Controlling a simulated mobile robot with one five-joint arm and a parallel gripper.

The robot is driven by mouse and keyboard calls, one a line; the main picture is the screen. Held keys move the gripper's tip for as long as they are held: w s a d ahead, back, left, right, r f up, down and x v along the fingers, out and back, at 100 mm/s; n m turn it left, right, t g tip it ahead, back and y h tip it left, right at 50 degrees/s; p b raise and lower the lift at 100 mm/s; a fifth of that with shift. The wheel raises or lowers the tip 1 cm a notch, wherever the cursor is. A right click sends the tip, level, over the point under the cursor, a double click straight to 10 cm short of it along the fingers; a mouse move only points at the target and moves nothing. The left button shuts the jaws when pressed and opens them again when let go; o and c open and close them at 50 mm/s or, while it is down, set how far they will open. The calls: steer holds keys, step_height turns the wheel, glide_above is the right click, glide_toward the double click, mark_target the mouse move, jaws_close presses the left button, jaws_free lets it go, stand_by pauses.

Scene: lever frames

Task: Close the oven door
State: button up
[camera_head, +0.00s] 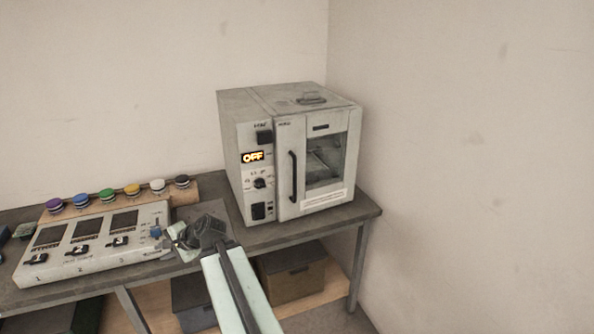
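The oven (258,104) is a pale grey box on the right end of the bench, with a lit "OFF" display on its left panel. Its door (318,200) has a window and a dark vertical handle (293,177) near its left edge. The door looks about flush with the front; I cannot tell whether a small gap is left. My gripper (190,236) is in front of and left of the oven, low over the bench's front part and apart from the handle. Its fingers are small and dark here, so their opening cannot be made out.
A grey control panel (95,243) with several switches and dark screens lies left of my gripper. Behind it is a wooden strip (120,197) with several coloured knobs. Boxes (293,277) stand under the bench (345,212). A wall (470,170) is close to the oven's right.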

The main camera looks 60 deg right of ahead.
steer(key=s+d+r+m+t+h, duration=0.1)
steer(key=d+r+m+t+h, duration=0.15)
steer(key=d, duration=0.35)
steer(key=s+d+r+m+t+h, duration=0.1)
steer(key=d+r+m, duration=0.1)
steer(key=d+m, duration=0.35)
steer(key=m+h+b, duration=0.1)
steer(key=m+h, duration=1.1)
steer(key=m, duration=0.7)
glide_toward(295, 168)
steer(key=x, duration=0.4)
steer(key=shift+n+g+y, duration=0.25)
steer(key=shift+n+g, duration=0.05)
steer(key=shift+g, duration=0.05)
steer(key=x, duration=0.6)
steer(key=shift+w+d, duration=0.25)
steer(key=shift+d, duration=0.05)
jaws_close()
steer(key=shift+r, duration=0.1)
